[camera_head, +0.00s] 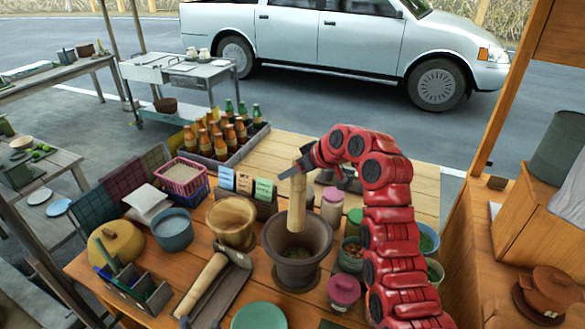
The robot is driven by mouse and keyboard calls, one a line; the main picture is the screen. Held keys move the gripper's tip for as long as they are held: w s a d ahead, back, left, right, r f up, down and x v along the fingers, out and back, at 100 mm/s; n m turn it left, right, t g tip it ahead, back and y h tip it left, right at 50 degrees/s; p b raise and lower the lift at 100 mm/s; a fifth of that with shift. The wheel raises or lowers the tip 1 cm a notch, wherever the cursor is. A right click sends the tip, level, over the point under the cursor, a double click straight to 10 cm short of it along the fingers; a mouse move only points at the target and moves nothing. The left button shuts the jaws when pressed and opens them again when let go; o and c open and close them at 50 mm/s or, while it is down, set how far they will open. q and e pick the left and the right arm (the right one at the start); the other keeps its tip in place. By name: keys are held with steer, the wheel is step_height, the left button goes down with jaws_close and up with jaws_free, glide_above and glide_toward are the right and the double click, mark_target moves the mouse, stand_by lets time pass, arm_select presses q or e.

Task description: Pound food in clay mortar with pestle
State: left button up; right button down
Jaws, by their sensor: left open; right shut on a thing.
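My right gripper (298,170), on the red arm from the lower right, is shut on the upper part of a light wooden pestle (297,208). The pestle is nearly upright over the mortar. Its lower end overlaps the back of the opening in this view; I cannot tell whether it touches the mortar. My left gripper is not in view.
A wooden bowl (231,221) and a dark tray (226,291) with a wooden roller stand left of the mortar. Jars, including a pink-lidded one (344,289), crowd its right. A green plate (259,317) lies in front. Bottles (222,144) stand behind.

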steer(key=shift+s+a+r, duration=0.1)
steer(key=shift+s+r, duration=0.05)
steer(key=shift+s, duration=0.1)
step_height(320, 180, down, 17)
steer(key=shift+r, duration=2.35)
